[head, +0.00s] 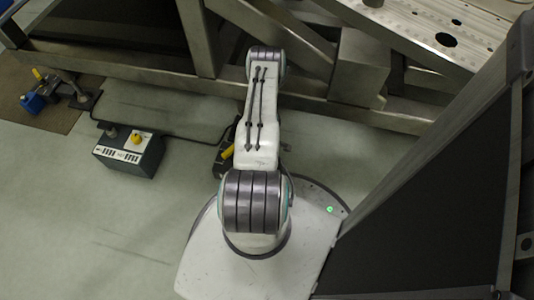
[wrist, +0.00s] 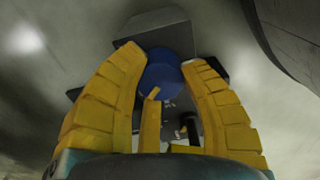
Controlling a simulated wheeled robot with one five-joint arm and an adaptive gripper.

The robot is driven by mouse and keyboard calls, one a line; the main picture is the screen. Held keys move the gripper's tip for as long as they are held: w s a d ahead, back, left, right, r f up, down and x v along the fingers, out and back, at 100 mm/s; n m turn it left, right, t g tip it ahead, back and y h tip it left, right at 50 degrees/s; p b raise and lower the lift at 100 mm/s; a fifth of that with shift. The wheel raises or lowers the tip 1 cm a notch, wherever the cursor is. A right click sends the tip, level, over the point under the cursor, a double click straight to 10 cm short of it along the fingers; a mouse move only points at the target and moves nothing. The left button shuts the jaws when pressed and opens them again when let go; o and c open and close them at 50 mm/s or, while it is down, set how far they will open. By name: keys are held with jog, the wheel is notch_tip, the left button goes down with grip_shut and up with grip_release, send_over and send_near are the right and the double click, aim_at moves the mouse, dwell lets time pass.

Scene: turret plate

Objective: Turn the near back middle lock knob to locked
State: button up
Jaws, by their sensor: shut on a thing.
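In the wrist view, a blue round knob (wrist: 161,70) sits between the two yellow fingers of my gripper (wrist: 164,60). The fingers close on the knob from both sides near their tips. A narrow yellow bar (wrist: 150,122) stands in front of the knob. Dark and grey parts of the mount (wrist: 165,22) show behind it. The lock's setting cannot be read. In the head view, my arm covers most of this spot. A small yellow piece (head: 227,153) and dark parts show beside the arm; I cannot tell whether the yellow piece is a finger or a lever.
To the left stands a dark box (head: 128,158) with a yellow knob on top. Further left is a blue device (head: 35,102) on a brown mat. Metal frame beams (head: 120,68) run across the back. A large dark panel (head: 430,200) stands on the right.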

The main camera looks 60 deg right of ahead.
dwell(0.4)
jog(key=o, duration=1.2)
notch_tip(320, 180, up, 12)
dwell(0.6)
